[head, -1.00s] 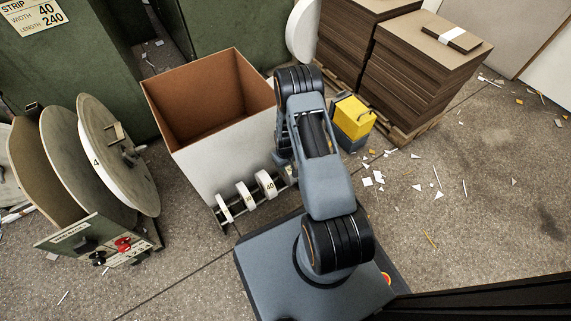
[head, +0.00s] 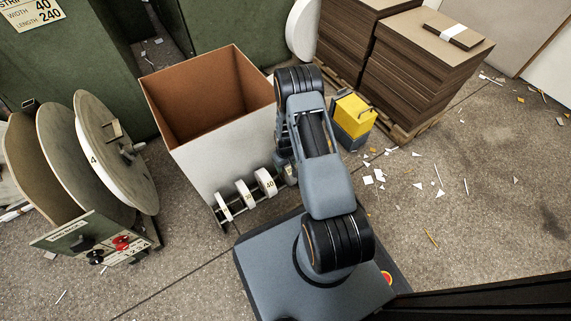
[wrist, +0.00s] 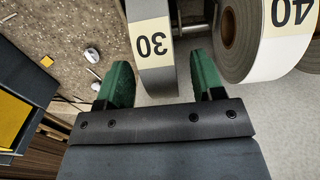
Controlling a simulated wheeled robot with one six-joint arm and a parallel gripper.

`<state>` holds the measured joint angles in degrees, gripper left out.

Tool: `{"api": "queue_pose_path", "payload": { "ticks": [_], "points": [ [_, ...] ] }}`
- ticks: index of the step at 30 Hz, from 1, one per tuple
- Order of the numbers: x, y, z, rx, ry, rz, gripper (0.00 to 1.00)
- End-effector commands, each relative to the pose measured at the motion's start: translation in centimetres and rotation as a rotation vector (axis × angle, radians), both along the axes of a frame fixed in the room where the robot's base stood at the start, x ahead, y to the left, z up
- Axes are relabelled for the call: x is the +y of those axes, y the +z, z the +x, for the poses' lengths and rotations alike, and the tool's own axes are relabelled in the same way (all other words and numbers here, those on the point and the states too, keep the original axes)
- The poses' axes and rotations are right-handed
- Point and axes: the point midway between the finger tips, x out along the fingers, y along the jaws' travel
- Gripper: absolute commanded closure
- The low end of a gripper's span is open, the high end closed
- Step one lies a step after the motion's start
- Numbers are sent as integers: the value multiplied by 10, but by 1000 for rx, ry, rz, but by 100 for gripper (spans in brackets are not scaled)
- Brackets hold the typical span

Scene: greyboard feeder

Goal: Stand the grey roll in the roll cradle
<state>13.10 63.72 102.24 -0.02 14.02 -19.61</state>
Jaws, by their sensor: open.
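The grey roll (wrist: 157,76), with a cream label reading 30, stands between the two green fingers of my gripper (wrist: 160,70) in the wrist view. The fingers are open, one on each side of it, and I see gaps, so it is not clamped. A white roll (wrist: 245,58) marked 40 sits just to the right of it. In the head view my gripper is hidden behind my arm beside the white bin, and only a sliver of a grey roll (head: 290,173) shows there. I cannot make out a roll cradle for certain.
A low rack holds several rolls, including a white roll (head: 265,183) marked 40, against the open-topped bin (head: 205,150). Large reels (head: 118,150) stand at the left. A yellow box (head: 355,114) and board stacks (head: 420,85) stand right. The scrap-strewn floor at right is mostly clear.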

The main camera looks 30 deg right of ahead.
Motion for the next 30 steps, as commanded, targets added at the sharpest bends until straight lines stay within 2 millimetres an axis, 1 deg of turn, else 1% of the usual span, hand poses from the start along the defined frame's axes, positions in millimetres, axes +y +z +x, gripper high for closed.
{"api": "queue_pose_path", "payload": {
  "ticks": [5,8,11,21,27,30],
  "points": [
    [0,0,0,1,0,0,38],
    [0,7,0,0,0,0,38],
    [0,21,0,-1,0,0,38],
    [0,92,0,-1,0,-1,38],
    [0,121,0,-1,0,0,38],
    [0,130,0,0,0,0,38]
  ]
}}
